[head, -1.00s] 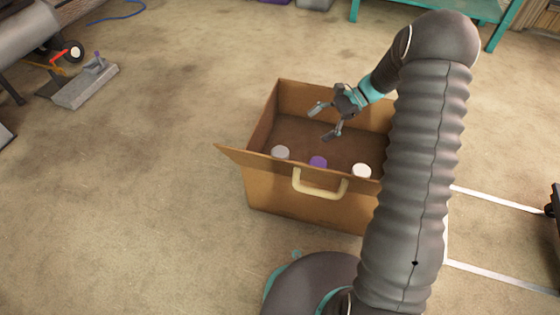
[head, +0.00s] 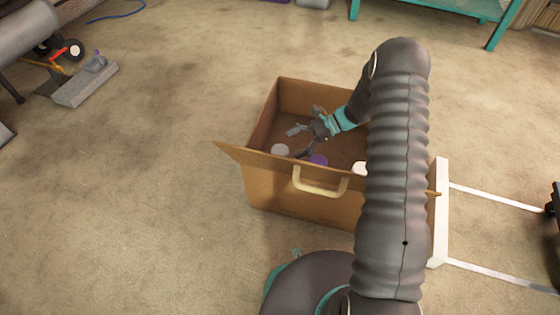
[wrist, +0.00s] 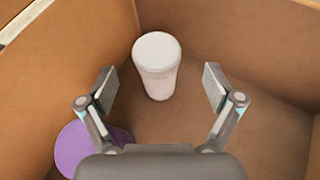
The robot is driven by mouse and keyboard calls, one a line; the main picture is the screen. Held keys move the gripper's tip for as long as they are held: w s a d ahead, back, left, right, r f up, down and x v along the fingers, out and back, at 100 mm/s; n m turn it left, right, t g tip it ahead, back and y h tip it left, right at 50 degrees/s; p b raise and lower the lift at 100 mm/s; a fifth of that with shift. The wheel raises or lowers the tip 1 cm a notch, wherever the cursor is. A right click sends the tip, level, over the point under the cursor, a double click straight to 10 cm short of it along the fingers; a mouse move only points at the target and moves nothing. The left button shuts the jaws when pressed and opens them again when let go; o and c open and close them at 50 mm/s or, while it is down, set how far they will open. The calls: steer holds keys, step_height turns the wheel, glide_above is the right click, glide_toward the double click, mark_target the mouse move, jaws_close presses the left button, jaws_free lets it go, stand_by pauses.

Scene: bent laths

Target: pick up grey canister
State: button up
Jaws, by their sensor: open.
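The grey canister (head: 280,150) stands upright inside the cardboard box, near its front left corner. In the wrist view the pale grey canister (wrist: 158,65) stands near the corner, ahead of and centred between the fingers. My gripper (head: 297,143) is inside the box, tilted to the left, just right of the grey canister. In the wrist view my gripper (wrist: 161,88) is open, with nothing clasped between its fingers.
A purple-topped canister (head: 318,160) stands right of the grey one; it also shows in the wrist view (wrist: 85,148), close under the left finger. A white-topped canister (head: 359,168) is farther right, partly behind my arm. The box (head: 265,190) has walls close around.

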mark_target(283, 149)
steer(key=shift+s+r+b+x, duration=0.1)
steer(key=shift+b+x, duration=0.05)
steer(key=shift+x, duration=1.2)
steer(key=shift+s+r+b+x, duration=0.1)
steer(key=shift+b+x, duration=0.05)
steer(key=shift+x, duration=1.25)
jaws_close()
